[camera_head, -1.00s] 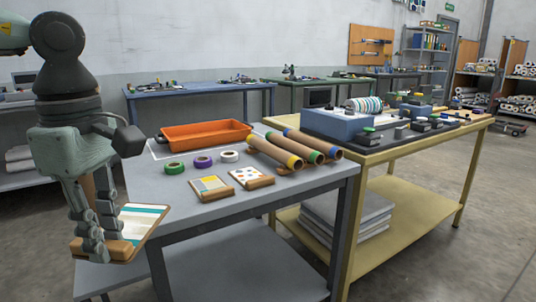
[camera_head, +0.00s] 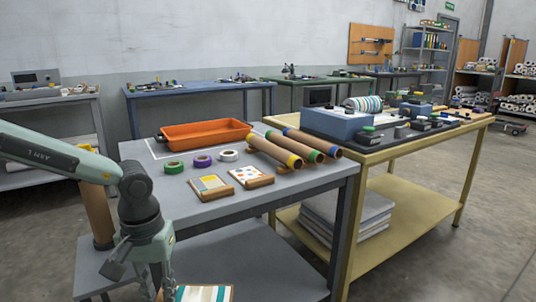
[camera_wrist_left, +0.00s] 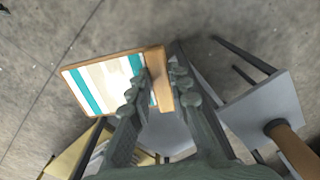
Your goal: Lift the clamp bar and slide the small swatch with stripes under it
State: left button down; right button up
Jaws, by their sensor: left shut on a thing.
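The small striped swatch (camera_wrist_left: 92,84), with teal, white and cream stripes, has a wooden strip (camera_wrist_left: 158,79) along one edge. My left gripper (camera_wrist_left: 158,88) is shut on that strip. In the head view the swatch (camera_head: 208,293) is cut by the bottom edge, in front of the grey table, and the left fingers are partly out of frame. A blue press-like unit (camera_head: 338,124) with a striped roller (camera_head: 363,104) stands on the yellow table to the right, far from the gripper. I cannot make out the clamp bar for certain. My right gripper is not in view.
The grey table (camera_head: 295,190) holds an orange tray (camera_head: 205,134), several tape rings, cardboard tubes (camera_head: 275,153), a yellow-grey swatch (camera_head: 211,184) and a dotted swatch (camera_head: 248,175). The yellow table (camera_head: 402,150) is crowded on top. Open floor lies at right.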

pick_arm(q)
jog(key=s+a+r+n, duration=0.2)
jog(key=a+r+n, duration=0.1)
jog(key=a, duration=0.9)
jog(key=s+a+r+n, duration=0.1)
jog(key=a+r+n, duration=0.2)
jog(key=a, duration=0.9)
jog(key=s+a+f+n, duration=0.1)
jog(key=s+a+f, duration=0.1)
jog(key=s+f, duration=0.3)
jog(key=shift+a+n, duration=0.2)
jog(key=shift+n, duration=0.1)
